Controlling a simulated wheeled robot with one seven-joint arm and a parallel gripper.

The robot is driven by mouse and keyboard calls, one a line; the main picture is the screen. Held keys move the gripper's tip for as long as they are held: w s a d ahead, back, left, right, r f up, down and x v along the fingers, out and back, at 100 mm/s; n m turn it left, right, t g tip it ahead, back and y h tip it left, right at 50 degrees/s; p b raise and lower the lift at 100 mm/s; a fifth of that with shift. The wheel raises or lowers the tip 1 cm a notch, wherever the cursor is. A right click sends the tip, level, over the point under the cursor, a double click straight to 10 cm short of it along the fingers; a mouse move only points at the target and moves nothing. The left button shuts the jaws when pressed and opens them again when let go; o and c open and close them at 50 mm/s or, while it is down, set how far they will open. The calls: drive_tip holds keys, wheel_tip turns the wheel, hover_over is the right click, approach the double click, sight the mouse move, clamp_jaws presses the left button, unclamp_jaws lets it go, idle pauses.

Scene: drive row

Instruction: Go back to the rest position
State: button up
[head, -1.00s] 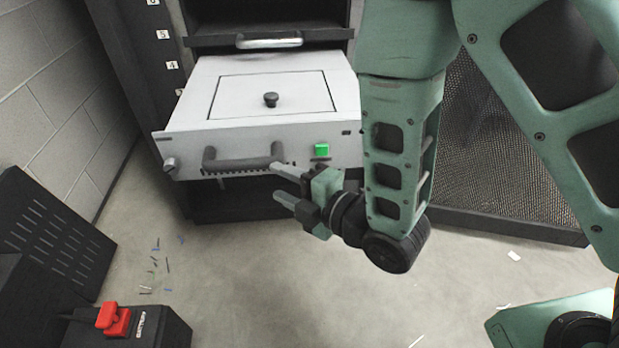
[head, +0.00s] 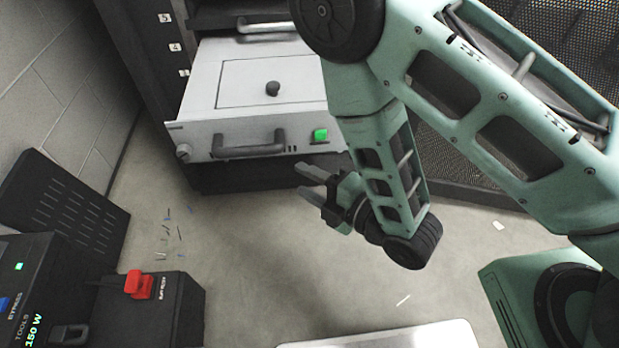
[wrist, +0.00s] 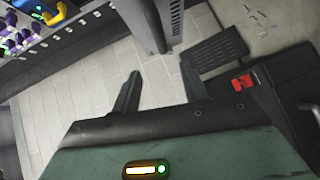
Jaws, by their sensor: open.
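My gripper (head: 316,183) is open and empty in the head view. It hangs in front of the pulled-out grey drawer unit (head: 205,145), below and to the right of its black handle (head: 248,143), clear of it. In the wrist view my gripper (wrist: 158,95) shows its two dark fingers spread apart with nothing between them. My green arm covers the right part of the drawer and the rack behind it.
A black box with a red connector (head: 139,285) stands at lower left, beside a dark unit with a lit display (head: 40,290). A slotted black panel (head: 65,205) leans by the wall. A mesh panel (head: 470,190) stands at right.

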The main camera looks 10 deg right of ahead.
idle(0.4)
drive_tip(key=s+d+r+m+g+h, duration=0.5)
drive_tip(key=s+r+m+g+h, duration=0.15)
drive_tip(key=r+m, duration=0.2)
drive_tip(key=s+d+r+m+g+h, duration=0.5)
drive_tip(key=s+r+m, duration=0.2)
drive_tip(key=m, duration=0.2)
wheel_tip(320, 180, up, 25)
drive_tip(key=p, duration=2.4)
drive_tip(key=shift+f+p, duration=0.15)
drive_tip(key=shift+p, duration=0.15)
